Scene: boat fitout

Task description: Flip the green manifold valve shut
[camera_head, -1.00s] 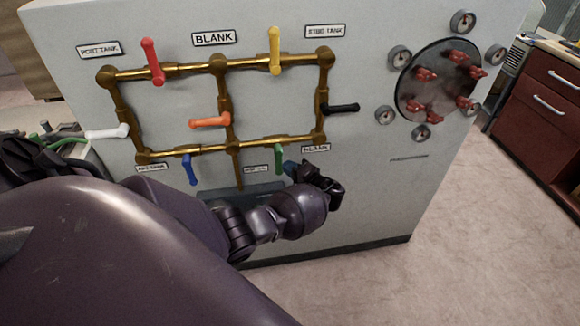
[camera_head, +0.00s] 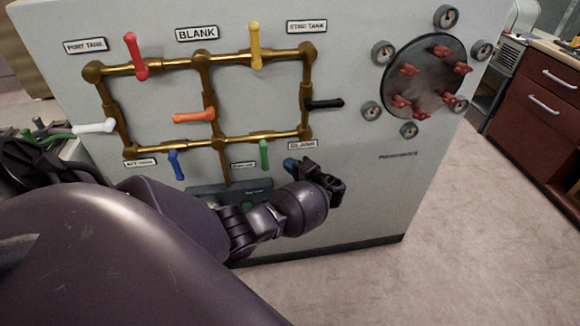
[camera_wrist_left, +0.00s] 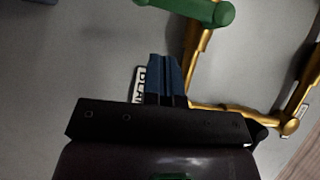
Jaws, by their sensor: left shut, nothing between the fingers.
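The green valve handle (camera_head: 264,154) hangs down from the lower brass pipe, right of the centre pipe. In the left wrist view its green grip (camera_wrist_left: 195,10) lies across the top edge, partly cut off. My left gripper (camera_head: 291,164) is just right of the green handle, apart from it in the picture. Its blue fingertips (camera_wrist_left: 165,72) are together and empty, pointing toward the panel, below the green grip in the wrist view. My right gripper is not in view.
On the brass manifold, blue (camera_head: 175,165), orange (camera_head: 194,116), red (camera_head: 136,56), yellow (camera_head: 255,45), black (camera_head: 325,104) and white (camera_head: 94,127) handles surround the green one. A round gauge plate (camera_head: 425,75) is at right. Floor is clear at lower right.

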